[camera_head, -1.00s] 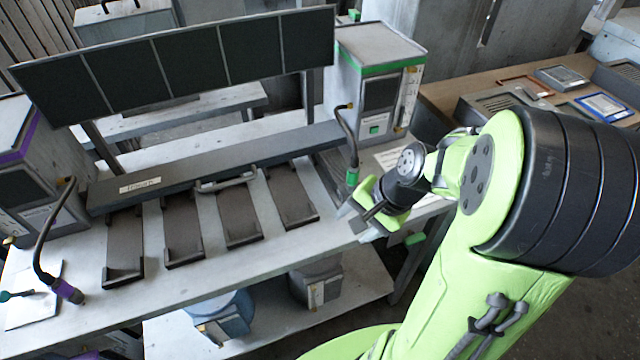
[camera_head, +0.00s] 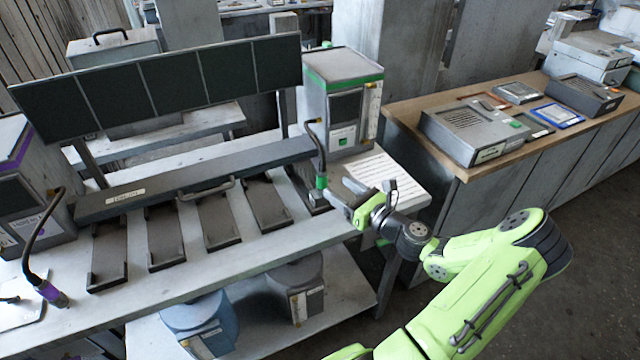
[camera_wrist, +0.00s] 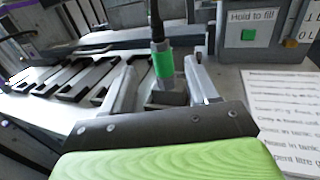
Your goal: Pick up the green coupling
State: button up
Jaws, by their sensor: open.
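The green coupling (camera_head: 320,183) hangs at the end of a dark hose, near the bench's right end, in front of the green-striped machine (camera_head: 343,100). In the wrist view the green coupling (camera_wrist: 163,66) stands upright, with a grey metal lower part. My gripper (camera_head: 345,193) is just to the right of the coupling in the head view. In the wrist view my gripper (camera_wrist: 163,82) has its two fingers apart, with the coupling showing between them. Whether the fingers are level with it in depth is hard to tell. The coupling's lower end is close above a dark block.
Several dark slotted trays (camera_head: 218,222) line the bench to the left. A purple coupling (camera_head: 50,292) on a hose is at the far left. A printed sheet (camera_head: 384,176) lies at the bench's right end. A wooden counter (camera_head: 400,112) with devices stands to the right.

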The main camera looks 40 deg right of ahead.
aim_at(326, 178)
jog(key=w, duration=0.7)
jog(key=shift+w+b, duration=0.35)
jog(key=shift+b, duration=0.05)
jog(key=shift+s, duration=0.1)
grip_shut()
